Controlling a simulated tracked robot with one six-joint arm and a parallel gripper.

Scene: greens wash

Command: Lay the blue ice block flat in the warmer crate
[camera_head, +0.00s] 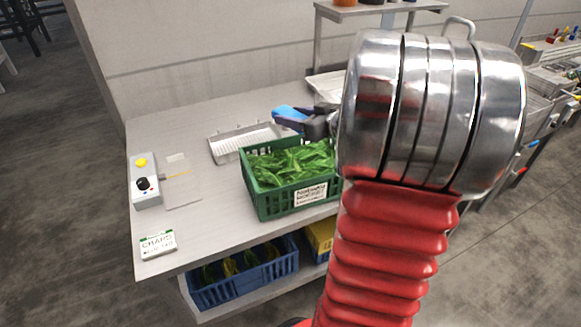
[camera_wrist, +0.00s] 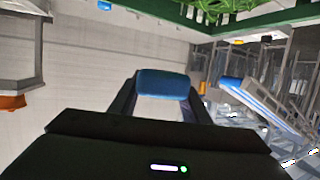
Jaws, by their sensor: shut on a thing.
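The blue ice block (camera_head: 288,113) is between the fingers of my gripper (camera_head: 305,121), held in the air above the table's back part, near the far side of the green crate. In the wrist view the block (camera_wrist: 163,84) sits across the ends of the two dark fingers. One green crate (camera_head: 262,203) full of leafy greens stands on the table, with a printed label on its front that is too small to read. Its right end is hidden by my arm. In the wrist view a green crate edge (camera_wrist: 285,20) shows at the top. I cannot tell which crate is warmer.
A white ribbed tray (camera_head: 226,148) lies behind the crate. A blue crate (camera_head: 243,281) and a yellow box (camera_head: 318,238) sit below. A raised shelf (camera_head: 375,9) stands at the back.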

